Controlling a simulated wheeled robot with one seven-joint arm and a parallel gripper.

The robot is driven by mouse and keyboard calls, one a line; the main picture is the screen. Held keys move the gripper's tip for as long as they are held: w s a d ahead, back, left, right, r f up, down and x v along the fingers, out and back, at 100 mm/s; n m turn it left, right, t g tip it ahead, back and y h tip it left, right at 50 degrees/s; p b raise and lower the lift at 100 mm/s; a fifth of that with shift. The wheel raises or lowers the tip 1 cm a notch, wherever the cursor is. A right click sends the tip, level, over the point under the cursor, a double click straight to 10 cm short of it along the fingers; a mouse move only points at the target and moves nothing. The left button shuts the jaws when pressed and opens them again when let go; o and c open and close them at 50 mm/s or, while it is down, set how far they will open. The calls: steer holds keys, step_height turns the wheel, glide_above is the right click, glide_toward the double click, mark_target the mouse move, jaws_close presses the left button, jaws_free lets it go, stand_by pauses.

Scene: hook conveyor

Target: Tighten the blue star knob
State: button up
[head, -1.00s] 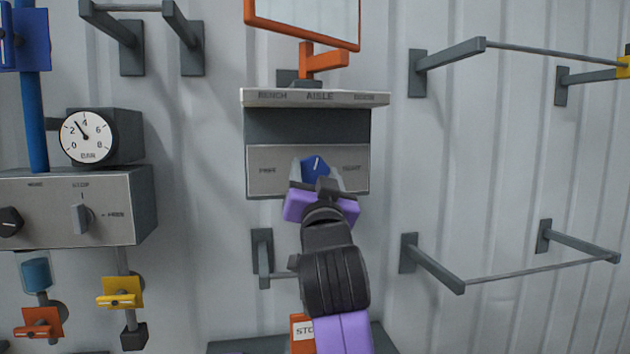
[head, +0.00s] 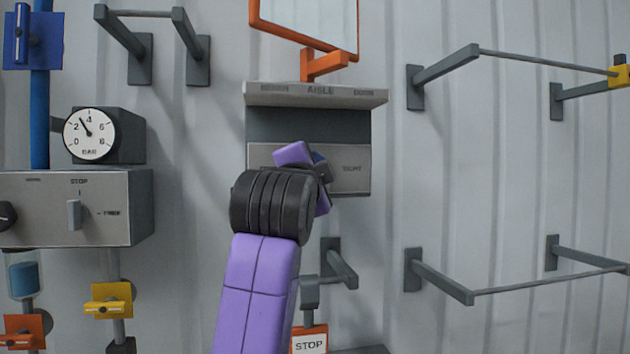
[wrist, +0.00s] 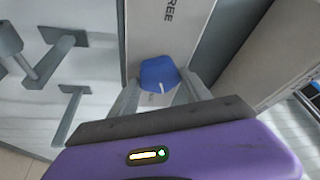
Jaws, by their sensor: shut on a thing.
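The blue knob (wrist: 157,72) with a white pointer line is on the front panel of a grey box (head: 262,160) on the wall. In the wrist view it sits between the two grey fingers of my gripper (wrist: 160,92), which is shut on it. In the head view my purple gripper (head: 318,168) is tilted and my wrist covers most of the knob; only a little blue (head: 318,157) shows. The word TIGHT is readable right of the knob in the head view, and FREE shows on the panel in the wrist view.
An orange-framed mirror (head: 325,62) stands above the box's ledge (head: 315,95). A control box (head: 100,215) with a pressure gauge (head: 90,134) is on the left. Wall brackets (head: 435,270) stick out right and below. A STOP sign (head: 309,341) is below.

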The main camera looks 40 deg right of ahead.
steer(key=m+g+y, duration=0.1)
steer(key=m, duration=0.3)
steer(key=m+g+y+p, duration=0.1)
steer(key=m+y, duration=0.1)
steer(key=m, duration=0.2)
steer(key=shift+m, duration=0.3)
stand_by(0.3)
steer(key=o, duration=1.4)
steer(key=shift+c, duration=0.2)
steer(key=b+v, duration=0.1)
steer(key=v, duration=0.6)
steer(key=shift+s+a, duration=0.3)
steer(key=shift+r, duration=0.15)
